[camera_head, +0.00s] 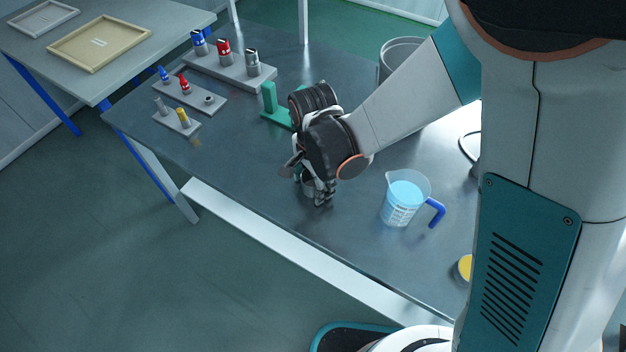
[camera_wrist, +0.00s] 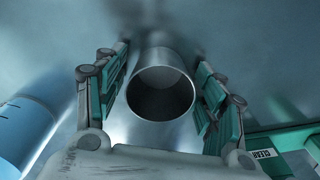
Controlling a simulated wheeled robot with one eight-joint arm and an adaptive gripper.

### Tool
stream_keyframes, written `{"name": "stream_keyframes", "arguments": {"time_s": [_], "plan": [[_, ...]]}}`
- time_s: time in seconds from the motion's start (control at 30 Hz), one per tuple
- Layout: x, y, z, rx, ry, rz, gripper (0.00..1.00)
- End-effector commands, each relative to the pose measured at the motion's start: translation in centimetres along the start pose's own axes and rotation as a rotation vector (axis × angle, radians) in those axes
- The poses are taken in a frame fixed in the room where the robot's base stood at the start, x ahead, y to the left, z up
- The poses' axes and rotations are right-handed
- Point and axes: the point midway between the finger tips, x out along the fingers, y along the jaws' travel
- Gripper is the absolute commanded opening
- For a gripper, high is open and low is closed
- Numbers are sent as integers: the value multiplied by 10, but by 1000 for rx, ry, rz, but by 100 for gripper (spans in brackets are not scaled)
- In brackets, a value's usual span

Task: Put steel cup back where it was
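The steel cup (camera_wrist: 163,92) is a grey metal cylinder with its open mouth facing the wrist camera. It sits between the two teal-padded fingers of my gripper (camera_wrist: 163,85), with narrow gaps showing beside its wall. In the head view my gripper (camera_head: 318,197) points down at the table near its front edge, and the cup (camera_head: 308,184) shows only partly between the fingers. The fingers look open around the cup rather than pressed on it. The cup's base is hidden, so its contact with the table is unclear.
A measuring jug (camera_head: 404,200) with blue liquid stands right of my gripper. A green stand (camera_head: 270,103) is behind it. Grey racks (camera_head: 228,70) with coloured pieces are at the back left. A grey bin (camera_head: 398,52) is at the back, and a yellow item (camera_head: 465,267) is front right.

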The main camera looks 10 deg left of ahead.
Motion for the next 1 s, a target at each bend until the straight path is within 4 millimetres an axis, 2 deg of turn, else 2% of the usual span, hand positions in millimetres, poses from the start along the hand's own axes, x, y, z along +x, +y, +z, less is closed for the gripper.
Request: {"name": "stream_keyframes", "arguments": {"time_s": [0.23,0.33,0.8,1.0], "plan": [[-2,0,0,0,0,0,64],[-10,0,0,0,0,0,64],[-102,0,0,0,0,0,64],[-120,1,0,-1,0,0,64]]}}
